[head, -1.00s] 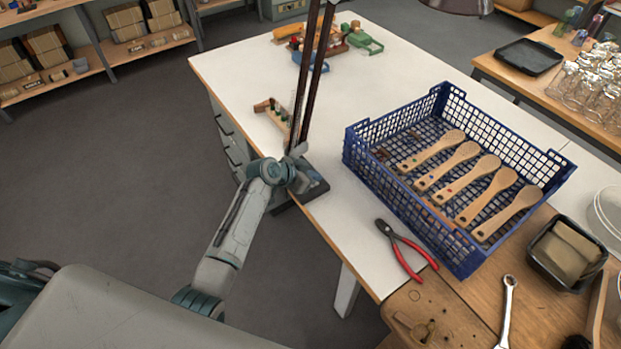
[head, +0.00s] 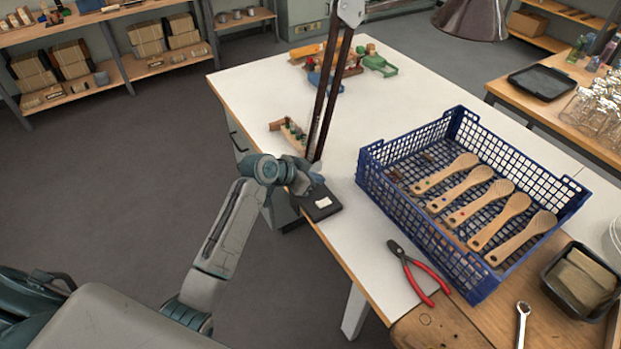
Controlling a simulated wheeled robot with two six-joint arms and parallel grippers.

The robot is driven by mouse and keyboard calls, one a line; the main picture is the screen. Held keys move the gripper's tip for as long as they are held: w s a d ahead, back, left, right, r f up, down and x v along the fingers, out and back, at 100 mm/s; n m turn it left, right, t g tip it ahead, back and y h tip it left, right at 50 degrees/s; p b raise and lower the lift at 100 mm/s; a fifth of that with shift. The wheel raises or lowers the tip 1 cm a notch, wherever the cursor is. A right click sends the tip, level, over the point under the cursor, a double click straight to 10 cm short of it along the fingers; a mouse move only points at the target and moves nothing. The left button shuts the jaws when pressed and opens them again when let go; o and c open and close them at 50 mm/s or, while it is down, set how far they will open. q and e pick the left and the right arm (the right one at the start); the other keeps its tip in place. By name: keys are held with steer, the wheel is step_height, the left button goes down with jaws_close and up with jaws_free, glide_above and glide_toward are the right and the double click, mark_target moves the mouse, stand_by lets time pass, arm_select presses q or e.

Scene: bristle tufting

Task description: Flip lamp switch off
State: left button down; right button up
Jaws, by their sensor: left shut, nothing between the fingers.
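The desk lamp's dark base (head: 322,213) sits at the left edge of the white table. A small white switch (head: 323,202) shows on top of the base. The lamp's dark double-bar arm (head: 328,95) rises from behind my gripper, and its brownish shade (head: 470,18) hangs at the top, cut by the frame. I cannot tell whether the lamp is lit. My left gripper (head: 308,184) is shut and empty, at the back left of the base, close to the switch. Whether it touches the base is unclear. My right gripper is not in view.
A blue crate (head: 370,186) with several wooden brushes stands right of the lamp. Red-handled pliers (head: 421,273) lie in front of it. A small wooden rack (head: 290,134) and colourful tools (head: 345,62) are farther back. The white tabletop between lamp and crate is clear.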

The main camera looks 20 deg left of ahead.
arm_select(q)
steer(key=shift+s+a+r, duration=0.25)
steer(key=shift+s+r, duration=0.1)
steer(key=shift+r, duration=0.2)
steer(key=shift+s+a+r, duration=0.25)
steer(key=shift+s+r, duration=0.05)
steer(key=shift+r, duration=0.25)
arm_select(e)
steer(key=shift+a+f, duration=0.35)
